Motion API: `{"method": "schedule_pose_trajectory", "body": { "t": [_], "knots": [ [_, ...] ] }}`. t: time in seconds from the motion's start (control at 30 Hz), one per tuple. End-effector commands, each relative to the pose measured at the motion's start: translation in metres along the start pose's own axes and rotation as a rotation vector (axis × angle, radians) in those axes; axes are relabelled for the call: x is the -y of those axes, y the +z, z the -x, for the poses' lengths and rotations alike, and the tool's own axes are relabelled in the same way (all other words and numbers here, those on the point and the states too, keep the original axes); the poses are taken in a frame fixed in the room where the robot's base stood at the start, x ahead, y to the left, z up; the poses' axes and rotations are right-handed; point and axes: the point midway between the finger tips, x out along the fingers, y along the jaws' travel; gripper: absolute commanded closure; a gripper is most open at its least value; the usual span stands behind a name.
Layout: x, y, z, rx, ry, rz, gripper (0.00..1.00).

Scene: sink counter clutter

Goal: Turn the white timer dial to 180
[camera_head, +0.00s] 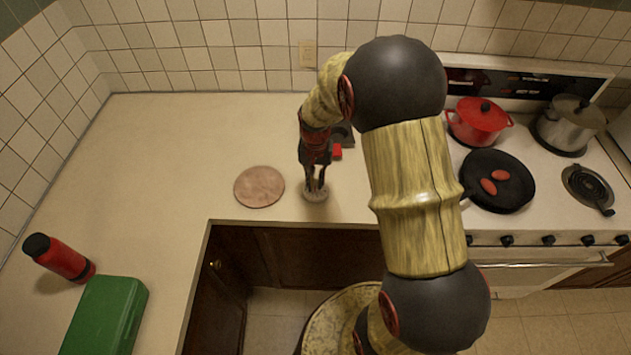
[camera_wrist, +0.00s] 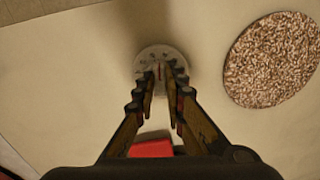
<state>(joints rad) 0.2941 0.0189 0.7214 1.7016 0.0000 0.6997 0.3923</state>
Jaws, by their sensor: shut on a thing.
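The white timer dial (camera_head: 322,190) is a small round disc lying on the counter near its front edge, left of the stove. It also shows in the wrist view (camera_wrist: 147,62), with dark marks around its face. My gripper (camera_head: 316,188) points down onto it from above. In the wrist view the two fingers (camera_wrist: 161,78) are close together at the dial's middle, shut on its raised centre. The fingers hide part of the face, and I cannot read which number the dial is set to.
A round speckled brown mat (camera_head: 259,186) lies just left of the dial. A red block (camera_head: 337,151) is behind it. A red bottle (camera_head: 62,258) and green box (camera_head: 105,315) are far left. The stove holds a red pot (camera_head: 480,122), a steel pot and a black pan (camera_head: 515,188).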

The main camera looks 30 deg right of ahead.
Motion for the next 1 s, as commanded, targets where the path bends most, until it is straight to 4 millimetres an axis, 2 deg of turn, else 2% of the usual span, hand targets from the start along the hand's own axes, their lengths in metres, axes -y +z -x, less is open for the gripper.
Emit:
{"method": "schedule_pose_trajectory", "body": {
  "t": [0.37, 0.4, 0.7, 1.0],
  "knots": [
    [0.0001, -0.0001, 0.0001, 0.0, 0.0, 0.0, 1.0],
    [0.0001, -0.0001, 0.0001, 0.0, 0.0, 0.0, 0.87],
    [0.0001, 0.0, 0.0001, 0.0, 0.0, 0.0, 0.7],
    [0.0001, -0.0001, 0.001, 0.0, 0.0, 0.0, 0.7]
  ]
}}
